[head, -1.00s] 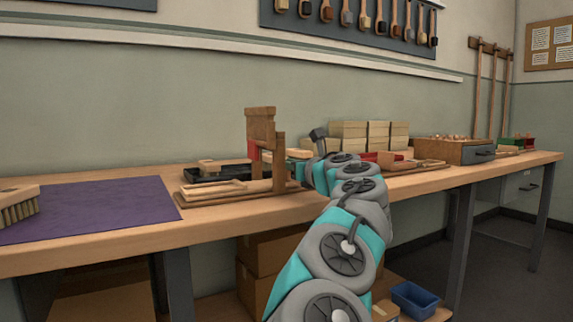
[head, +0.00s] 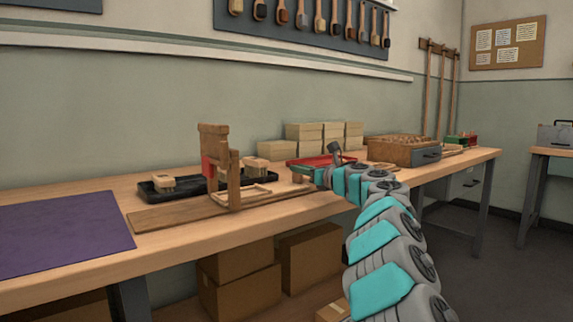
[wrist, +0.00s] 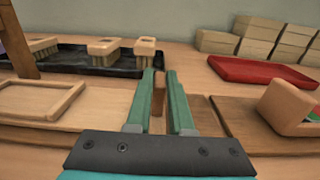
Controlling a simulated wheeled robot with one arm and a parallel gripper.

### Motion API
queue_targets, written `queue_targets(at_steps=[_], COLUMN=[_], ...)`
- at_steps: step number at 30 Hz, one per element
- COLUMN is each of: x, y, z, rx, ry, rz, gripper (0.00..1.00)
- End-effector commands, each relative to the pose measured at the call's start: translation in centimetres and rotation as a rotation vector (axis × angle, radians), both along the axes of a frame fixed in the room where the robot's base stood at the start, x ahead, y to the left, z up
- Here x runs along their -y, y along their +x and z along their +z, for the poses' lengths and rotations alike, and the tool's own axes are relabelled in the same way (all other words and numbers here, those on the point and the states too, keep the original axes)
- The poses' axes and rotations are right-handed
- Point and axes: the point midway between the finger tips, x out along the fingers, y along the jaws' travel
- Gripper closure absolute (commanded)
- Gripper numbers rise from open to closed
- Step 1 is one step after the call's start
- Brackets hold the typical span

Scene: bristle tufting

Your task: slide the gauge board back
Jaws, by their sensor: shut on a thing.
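The gauge board (head: 165,216) appears to be the long, low wooden board lying on the bench; it also shows left of the fingers in the wrist view (wrist: 110,106). A wooden upright with a red patch (head: 213,160) stands over its middle, and a flat wooden frame (head: 246,196) lies beside it. My gripper (wrist: 162,100) is at the board's right end. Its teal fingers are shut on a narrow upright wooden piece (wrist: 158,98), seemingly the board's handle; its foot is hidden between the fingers.
A black tray (head: 150,193) with brush blocks lies behind the board. A red tray (head: 318,160), stacked pale boxes (head: 305,132) and a wooden drawer box (head: 405,150) stand to the right. A purple mat (head: 60,236) covers the bench at left.

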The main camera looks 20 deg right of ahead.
Motion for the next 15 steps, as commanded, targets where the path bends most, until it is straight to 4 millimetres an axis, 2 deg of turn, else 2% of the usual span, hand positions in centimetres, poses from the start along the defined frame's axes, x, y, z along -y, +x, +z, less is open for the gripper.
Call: queue_targets(at_steps=[1,6,15], x=[1.0,3.3,6.0], y=[0.2,1.0,1.9], z=[0.5,0.6,0.4], rx=[0.002,0.002,0.003], ry=[0.005,0.003,0.004], rz=[-0.002,-0.002,0.000], gripper=[1.00,1.00,1.00])
